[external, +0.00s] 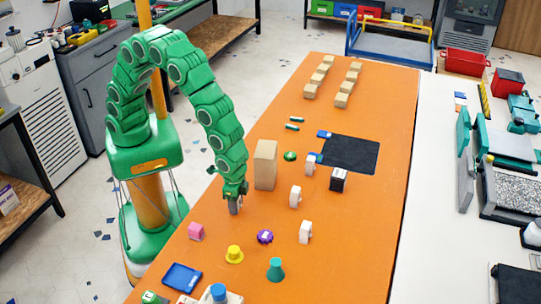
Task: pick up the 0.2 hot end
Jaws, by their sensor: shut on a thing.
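My green arm reaches over the orange table (345,255) from its left side. My gripper (235,207) points down at the tabletop and is shut on a small grey piece (235,209). The jaws hide most of this piece, and no 0.2 marking can be read on it, so I cannot tell for sure that it is the hot end. It is at or just above the table surface; I cannot tell whether it touches.
A tall tan block (265,165) stands close behind and right of my gripper. Two white pieces (296,196) (305,232) stand to the right. A pink cube (196,231), a purple piece (265,237) and a yellow piece (234,254) lie nearer the front. A black mat (352,153) lies farther back.

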